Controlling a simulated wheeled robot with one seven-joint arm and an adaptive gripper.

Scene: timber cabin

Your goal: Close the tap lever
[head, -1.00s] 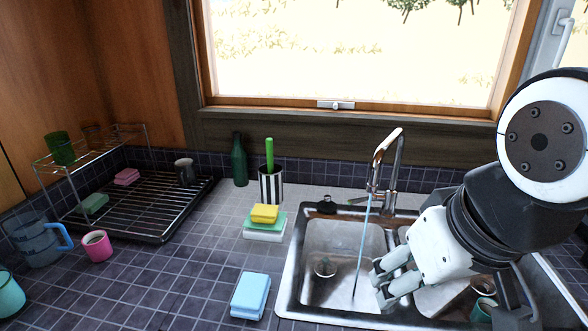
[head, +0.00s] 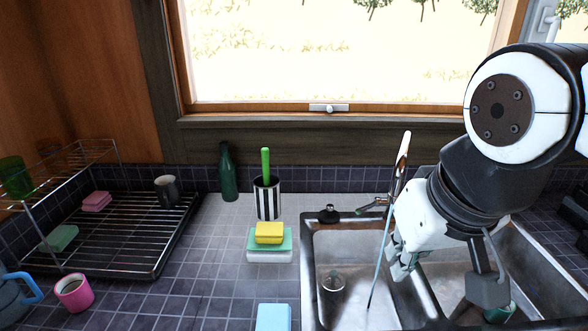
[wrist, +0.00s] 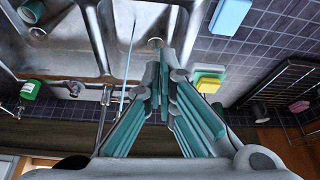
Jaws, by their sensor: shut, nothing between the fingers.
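The metal tap (head: 402,160) stands at the back of the sink (head: 306,262), its spout rising high. A short side lever (head: 372,204) shows left of its base. A thin blue stream of water (head: 380,262) runs down from the tap into the left basin. My gripper (head: 400,270) is shut and empty over the sink, just right of the stream and in front of the tap, not touching the lever in this view. My arm hides part of the tap's base. In the wrist view the shut fingers (wrist: 165,62) point away, with the stream (wrist: 126,68) to their left.
A striped holder (head: 267,200) with a green brush, a green bottle (head: 228,175) and stacked sponges (head: 270,234) stand left of the sink. A blue sponge (head: 274,318) lies at the front. A dish rack (head: 120,240) is farther left. The window sill is behind.

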